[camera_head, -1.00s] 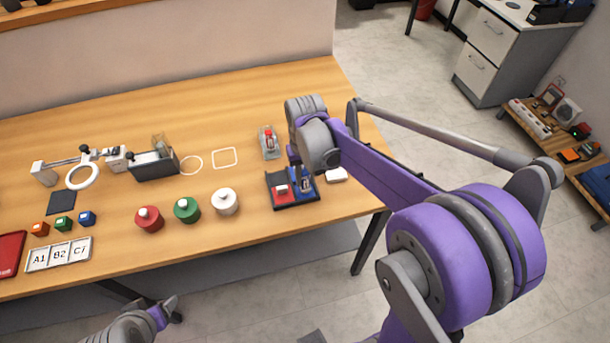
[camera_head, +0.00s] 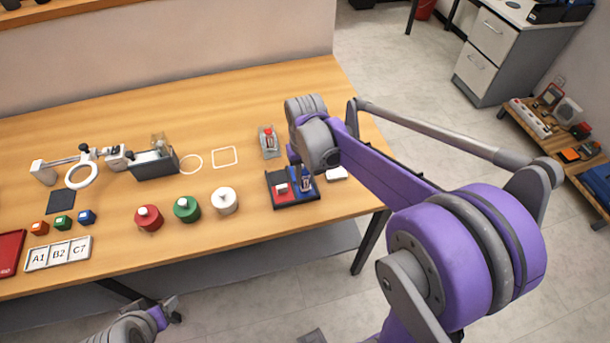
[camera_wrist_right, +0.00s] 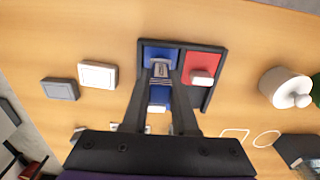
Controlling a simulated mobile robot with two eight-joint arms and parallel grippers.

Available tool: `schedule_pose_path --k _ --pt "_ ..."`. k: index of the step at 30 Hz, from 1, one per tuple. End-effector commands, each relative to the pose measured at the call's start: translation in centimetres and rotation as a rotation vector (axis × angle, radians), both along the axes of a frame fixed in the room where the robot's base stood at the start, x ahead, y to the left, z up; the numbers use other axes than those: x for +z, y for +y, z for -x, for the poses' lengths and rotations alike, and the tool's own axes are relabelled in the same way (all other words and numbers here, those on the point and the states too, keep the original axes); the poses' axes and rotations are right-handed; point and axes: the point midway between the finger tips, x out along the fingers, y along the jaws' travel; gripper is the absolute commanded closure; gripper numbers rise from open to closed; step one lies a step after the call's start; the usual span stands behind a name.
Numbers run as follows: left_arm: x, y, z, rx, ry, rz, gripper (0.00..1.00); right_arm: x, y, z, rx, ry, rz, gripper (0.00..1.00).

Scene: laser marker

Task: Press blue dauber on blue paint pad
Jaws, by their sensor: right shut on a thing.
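A dark tray (camera_head: 295,203) at the right of the table holds a red pad and a blue paint pad (camera_head: 313,190). In the right wrist view the blue pad (camera_wrist_right: 152,52) shows beside the red pad (camera_wrist_right: 203,62). My right gripper (camera_head: 305,184) is over the blue side, shut on the blue dauber (camera_wrist_right: 160,71), which is partly hidden between the fingers. I cannot tell whether the dauber touches the pad. A red dauber (camera_head: 282,188) with a white top sits on the red pad. My left gripper (camera_head: 160,309) is low, in front of the table; its jaw opening is unclear.
Red (camera_head: 149,217), green (camera_head: 187,209) and white (camera_head: 224,201) round containers stand left of the tray.

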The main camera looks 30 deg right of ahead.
Motion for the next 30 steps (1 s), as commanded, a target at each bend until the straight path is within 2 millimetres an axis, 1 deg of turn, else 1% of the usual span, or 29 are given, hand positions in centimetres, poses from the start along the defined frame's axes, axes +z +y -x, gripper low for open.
schedule_pose_path --k 10,14,30 --pt "-0.1 0.0 0.0 0.0 0.0 0.0 0.32 -0.2 0.0 0.1 0.0 0.002 0.0 1.0" --pt "0.1 0.0 0.0 0.0 -0.001 0.0 0.32 0.1 0.0 0.1 0.0 0.002 0.0 1.0" --pt "3.2 0.0 -1.3 0.0 -0.025 0.0 0.32 4.4 0.0 0.0 0.0 -0.001 -0.001 1.0"
